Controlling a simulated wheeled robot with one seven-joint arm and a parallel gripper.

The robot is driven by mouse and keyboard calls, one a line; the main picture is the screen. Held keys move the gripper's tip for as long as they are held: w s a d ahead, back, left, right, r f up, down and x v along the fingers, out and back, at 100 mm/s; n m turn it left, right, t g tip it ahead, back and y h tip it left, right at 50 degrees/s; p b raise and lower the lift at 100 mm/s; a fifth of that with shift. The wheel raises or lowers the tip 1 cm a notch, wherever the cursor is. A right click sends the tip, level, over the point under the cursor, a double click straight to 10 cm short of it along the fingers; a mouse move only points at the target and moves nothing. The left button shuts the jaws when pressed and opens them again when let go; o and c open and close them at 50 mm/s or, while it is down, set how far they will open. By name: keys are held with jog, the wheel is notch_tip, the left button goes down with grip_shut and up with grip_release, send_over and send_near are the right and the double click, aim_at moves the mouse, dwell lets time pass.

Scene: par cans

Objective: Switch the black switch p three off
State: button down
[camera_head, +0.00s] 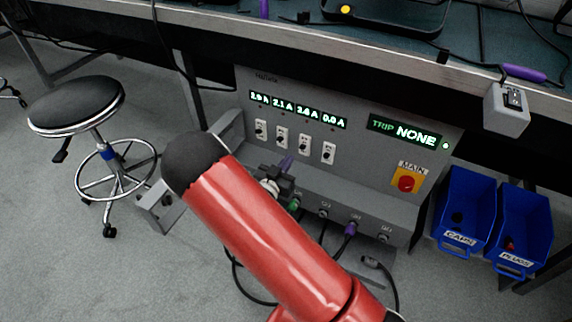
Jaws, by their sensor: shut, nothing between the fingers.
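The grey power panel (350,120) stands under the bench and bears a row of black switches on white plates. The third switch from the left (304,149) sits below a display that seems to read 2.6 A. Its label and lever position are too small to read. My gripper (284,173) is small and dark in this view, just below and left of that switch and apart from it in the picture. It is shut and empty, and my red arm partly hides it. A purple piece shows at its tip; I cannot tell if it belongs to the gripper.
A red main knob (406,184) on a yellow plate is at the panel's right. Sockets with cables and a purple plug (350,229) line the lower ledge. Blue bins (462,205) hang at right; a stool (77,105) stands left. The bench edge overhangs the panel.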

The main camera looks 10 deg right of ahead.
aim_at(302, 146)
jog(key=shift+x, duration=4.45)
jog(key=shift+f+b, duration=1.3)
jog(key=shift+f, duration=0.05)
jog(key=shift+s+a+r, duration=0.2)
jog(key=shift+s, duration=0.05)
jog(key=shift+r+p+v, duration=0.2)
jog(key=shift+p+v, duration=0.05)
jog(key=shift+v, duration=0.8)
jog(key=shift+r+p+v, duration=0.2)
jog(key=shift+v, duration=0.9)
